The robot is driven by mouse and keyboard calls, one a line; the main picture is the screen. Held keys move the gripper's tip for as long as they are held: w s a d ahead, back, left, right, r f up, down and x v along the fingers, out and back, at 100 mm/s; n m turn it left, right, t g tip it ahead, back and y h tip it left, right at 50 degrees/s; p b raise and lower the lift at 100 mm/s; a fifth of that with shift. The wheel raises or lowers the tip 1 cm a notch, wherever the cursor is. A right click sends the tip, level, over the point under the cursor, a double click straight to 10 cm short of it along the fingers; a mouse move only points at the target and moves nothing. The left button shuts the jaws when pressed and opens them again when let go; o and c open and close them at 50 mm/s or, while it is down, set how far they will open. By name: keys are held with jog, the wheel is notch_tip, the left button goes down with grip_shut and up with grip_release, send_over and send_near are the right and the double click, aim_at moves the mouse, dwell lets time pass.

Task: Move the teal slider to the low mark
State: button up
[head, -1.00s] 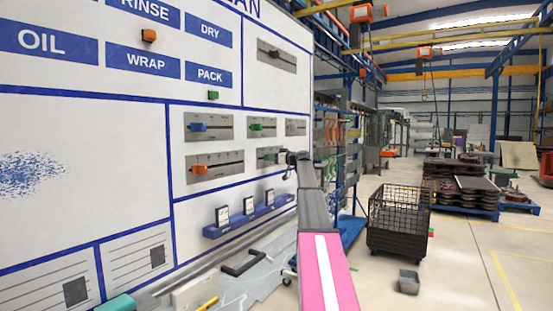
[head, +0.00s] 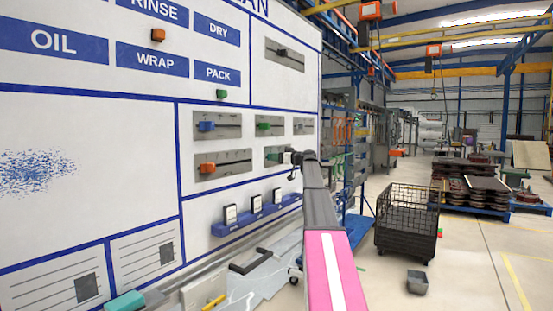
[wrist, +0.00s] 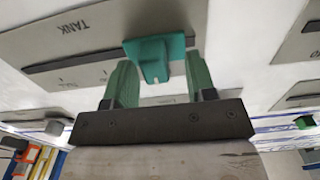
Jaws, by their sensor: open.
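The teal slider (wrist: 152,58) is a small block with a raised knob on a grey plate marked TANK (wrist: 95,45), which appears upside down in the wrist view. My gripper (wrist: 159,64) is open, with one green finger on each side of the knob. Whether either finger touches the knob is unclear. The low mark cannot be made out.
Other slider plates surround this one, with a blue slider (head: 206,126), an orange slider (head: 207,168) and a green slider (head: 264,126). Below is a blue rack (head: 258,217) with small cards. A black wire cart (head: 407,222) stands on the floor to the right.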

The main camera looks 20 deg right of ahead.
jog(key=v, duration=1)
